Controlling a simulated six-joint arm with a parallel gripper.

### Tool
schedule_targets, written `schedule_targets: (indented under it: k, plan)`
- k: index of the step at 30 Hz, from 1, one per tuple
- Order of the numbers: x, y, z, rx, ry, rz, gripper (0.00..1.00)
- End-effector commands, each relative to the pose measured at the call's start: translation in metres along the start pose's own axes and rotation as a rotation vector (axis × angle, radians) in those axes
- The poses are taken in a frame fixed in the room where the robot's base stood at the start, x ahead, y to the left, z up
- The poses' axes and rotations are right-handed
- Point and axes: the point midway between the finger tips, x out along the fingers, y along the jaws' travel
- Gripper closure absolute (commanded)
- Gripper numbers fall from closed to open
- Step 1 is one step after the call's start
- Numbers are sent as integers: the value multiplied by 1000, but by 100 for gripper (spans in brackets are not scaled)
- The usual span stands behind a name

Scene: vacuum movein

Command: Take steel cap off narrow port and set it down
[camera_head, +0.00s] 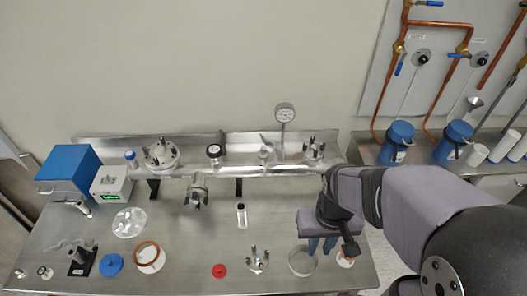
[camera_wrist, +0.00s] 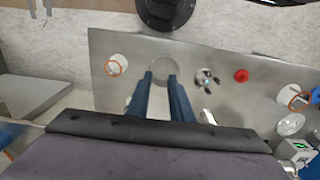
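My gripper (camera_head: 321,247) has blue fingers and hangs over the right front of the steel bench. In the wrist view its fingers (camera_wrist: 160,77) are apart with nothing seen between them, and their tips point toward a pale round dish (camera_wrist: 165,69). A steel rail along the back of the bench carries several fittings: a large studded flange (camera_head: 161,154), a small dark-topped fitting (camera_head: 214,151) and a smaller studded fitting (camera_head: 313,151). I cannot tell for certain which fitting is the narrow port or whether a steel cap sits on it. My gripper touches none of them.
A studded steel piece (camera_head: 258,262), a red disc (camera_head: 219,270) and a white piece with a copper ring (camera_head: 149,257) stand on the front bench. A gauge (camera_head: 284,113) rises from the rail. A small bottle (camera_head: 241,216) stands mid-bench. Bare steel lies around it.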

Motion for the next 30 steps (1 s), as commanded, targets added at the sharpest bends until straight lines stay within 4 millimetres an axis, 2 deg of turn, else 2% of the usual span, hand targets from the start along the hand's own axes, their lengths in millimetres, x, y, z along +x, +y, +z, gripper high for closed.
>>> schedule_targets:
  k: [7, 10, 14, 16, 20, 23, 26, 30]
  plan:
    - [1, 1, -1, -15, 0, 6, 80]
    - [6, 4, -4, -84, 0, 33, 80]
    - [16, 14, -15, -290, 1, 119, 80]
    - [23, 21, -27, -457, 0, 191, 80]
    - [31, 31, -62, -840, -5, 365, 80]
    - [32, 31, -98, -1157, -14, 524, 80]
    - [28, 20, -138, -1461, -30, 698, 80]
    - [16, -15, -192, -1853, -63, 972, 80]
